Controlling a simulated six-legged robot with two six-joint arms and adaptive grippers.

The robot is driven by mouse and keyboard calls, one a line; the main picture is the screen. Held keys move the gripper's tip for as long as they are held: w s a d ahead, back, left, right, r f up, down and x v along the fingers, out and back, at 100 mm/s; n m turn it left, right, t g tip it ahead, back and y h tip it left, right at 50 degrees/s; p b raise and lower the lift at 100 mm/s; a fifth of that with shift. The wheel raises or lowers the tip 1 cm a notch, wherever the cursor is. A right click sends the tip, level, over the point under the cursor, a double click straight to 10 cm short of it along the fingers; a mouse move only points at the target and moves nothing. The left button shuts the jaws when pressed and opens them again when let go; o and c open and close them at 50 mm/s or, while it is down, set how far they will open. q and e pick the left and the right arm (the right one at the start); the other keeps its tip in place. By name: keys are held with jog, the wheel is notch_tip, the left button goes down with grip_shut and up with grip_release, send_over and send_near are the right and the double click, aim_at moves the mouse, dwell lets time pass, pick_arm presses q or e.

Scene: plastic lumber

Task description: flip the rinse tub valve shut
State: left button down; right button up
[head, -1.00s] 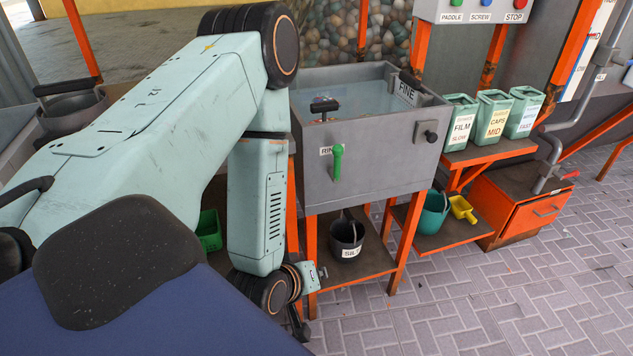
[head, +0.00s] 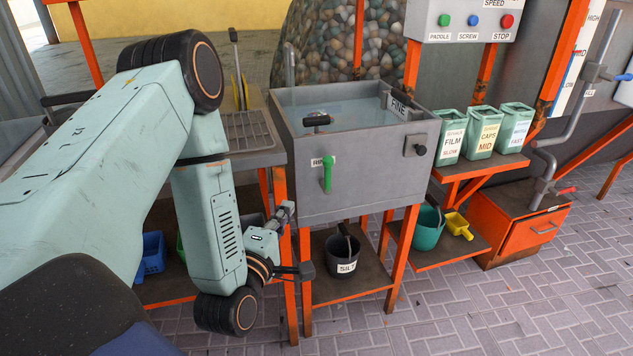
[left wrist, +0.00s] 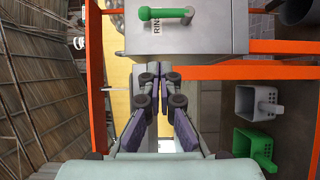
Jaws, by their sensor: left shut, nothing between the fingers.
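The rinse tub (head: 350,190) is a grey box of water on orange legs. Its valve is a green lever (head: 327,174) on the front wall beside the RINSE label, hanging down in the head view. In the left wrist view the green lever (left wrist: 165,13) lies across the top of the picture on the grey tub wall (left wrist: 215,38). My left gripper (head: 308,271) is below and left of the lever, apart from it. In the left wrist view its fingers (left wrist: 158,85) are together with nothing between them. My right gripper is out of view.
A black SILT bucket (head: 342,256) stands on the shelf under the tub. A teal bucket (head: 428,228) and yellow scoop (head: 459,225) sit on a lower shelf to the right. Orange legs (head: 403,258) flank the tub.

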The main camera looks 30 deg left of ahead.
pick_arm(q)
jog(key=b, duration=0.2)
send_near(326, 174)
jog(key=w+a, duration=0.3)
jog(key=a, duration=0.2)
jog(key=shift+w+d+b, duration=0.2)
jog(key=shift+w+d, duration=0.25)
jog(key=shift+w, duration=0.35)
jog(key=shift+w+d+b, duration=0.15)
jog(key=shift+w+d, duration=0.3)
jog(key=shift+w, duration=0.3)
jog(key=shift+d, duration=0.1)
jog(key=shift+r, duration=0.15)
jog(key=shift+w+d+r+m+p, duration=0.1)
jog(key=shift+w+m+p, duration=0.15)
jog(key=shift+p, duration=0.35)
jog(key=shift+g, duration=0.3)
